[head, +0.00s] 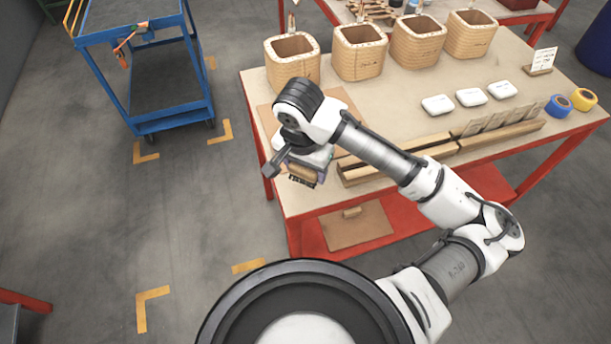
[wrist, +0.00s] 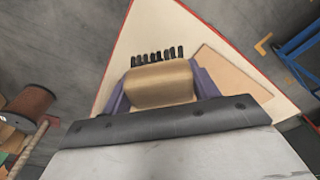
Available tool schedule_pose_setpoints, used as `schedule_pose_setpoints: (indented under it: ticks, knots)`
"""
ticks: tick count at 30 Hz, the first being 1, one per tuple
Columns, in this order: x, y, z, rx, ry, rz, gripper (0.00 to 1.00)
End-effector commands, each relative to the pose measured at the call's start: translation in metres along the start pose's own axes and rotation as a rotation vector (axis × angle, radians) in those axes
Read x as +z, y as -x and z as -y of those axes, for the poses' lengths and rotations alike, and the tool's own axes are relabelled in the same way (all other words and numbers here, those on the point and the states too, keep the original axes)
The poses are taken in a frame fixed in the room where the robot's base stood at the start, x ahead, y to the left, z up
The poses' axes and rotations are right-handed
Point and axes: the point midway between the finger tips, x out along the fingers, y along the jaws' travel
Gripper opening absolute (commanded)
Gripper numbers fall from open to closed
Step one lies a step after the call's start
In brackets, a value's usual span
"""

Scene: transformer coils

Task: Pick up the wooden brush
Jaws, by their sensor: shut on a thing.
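The wooden brush (wrist: 160,84) fills the space between the two purple fingers of my gripper (wrist: 160,88) in the wrist view. It has a tan wooden block and a row of dark bristles that point away from the gripper. In the head view my gripper (head: 304,174) is at the left front corner of the workbench (head: 398,172). The brush (head: 302,173) shows there in part as a small brown block with dark bristles beneath. My gripper is shut on the brush. The brush seems to be above the bench, but the exact gap is hard to tell.
Several wooden coil formers (head: 357,60) stand along the back of the bench. White boxes (head: 471,97) and tape rolls (head: 583,99) lie to the right. Wooden strips (head: 440,150) lie along the front edge. A blue cart (head: 170,120) stands on the floor at the left.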

Motion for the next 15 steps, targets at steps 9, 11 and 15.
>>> schedule_pose_setpoints:
  ticks: [9, 11, 15]
  knots:
    - [-0.013, 0.095, 0.0, 0.003, 0.001, -0.008, 0.33]
    - [-0.014, 0.108, 0.0, 0.002, 0.001, -0.006, 0.33]
    - [-0.016, 0.133, 0.0, 0.001, 0.001, -0.004, 0.33]
